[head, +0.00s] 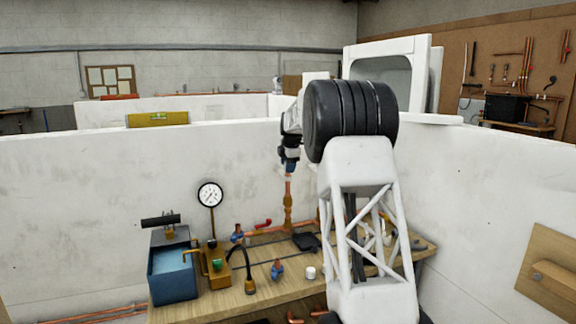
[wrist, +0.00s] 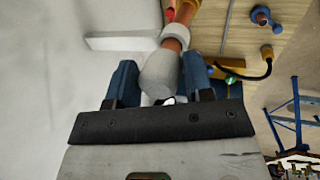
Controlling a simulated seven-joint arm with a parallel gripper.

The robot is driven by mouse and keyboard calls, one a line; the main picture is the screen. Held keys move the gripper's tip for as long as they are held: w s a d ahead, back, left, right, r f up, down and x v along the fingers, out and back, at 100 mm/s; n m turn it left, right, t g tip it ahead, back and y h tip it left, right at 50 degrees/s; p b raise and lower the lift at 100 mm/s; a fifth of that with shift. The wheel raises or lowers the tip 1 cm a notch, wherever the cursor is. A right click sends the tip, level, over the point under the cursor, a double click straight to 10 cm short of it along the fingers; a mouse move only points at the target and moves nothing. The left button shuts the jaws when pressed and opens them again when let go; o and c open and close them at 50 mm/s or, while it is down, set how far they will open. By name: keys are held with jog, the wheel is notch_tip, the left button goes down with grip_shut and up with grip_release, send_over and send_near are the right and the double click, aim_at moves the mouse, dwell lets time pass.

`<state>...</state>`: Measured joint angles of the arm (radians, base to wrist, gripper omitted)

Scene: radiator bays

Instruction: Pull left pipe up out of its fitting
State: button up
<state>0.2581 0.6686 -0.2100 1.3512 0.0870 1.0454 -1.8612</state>
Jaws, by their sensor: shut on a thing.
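The left pipe (head: 288,187) is a copper upright with its lower end at a brass fitting (head: 287,204) above the bench. My gripper (head: 289,160) is shut around the pipe's upper part, above the fitting. In the wrist view the blue fingers of my gripper (wrist: 158,78) stand either side of a pale grey cylindrical part (wrist: 160,72), with a white ring and copper beyond it. The pipe looks roughly upright. I cannot tell how deep its lower end sits in the fitting. My arm hides part of the bench to the right.
A white wall (head: 100,200) stands close behind. The space above the bench's left side is mostly free.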

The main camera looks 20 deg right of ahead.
jog(key=shift+r, duration=2.05)
jog(key=o, duration=0.6)
jog(key=shift+o, duration=0.2)
jog(key=shift+f, duration=0.1)
jog(key=v, duration=0.7)
jog(key=shift+s, duration=0.1)
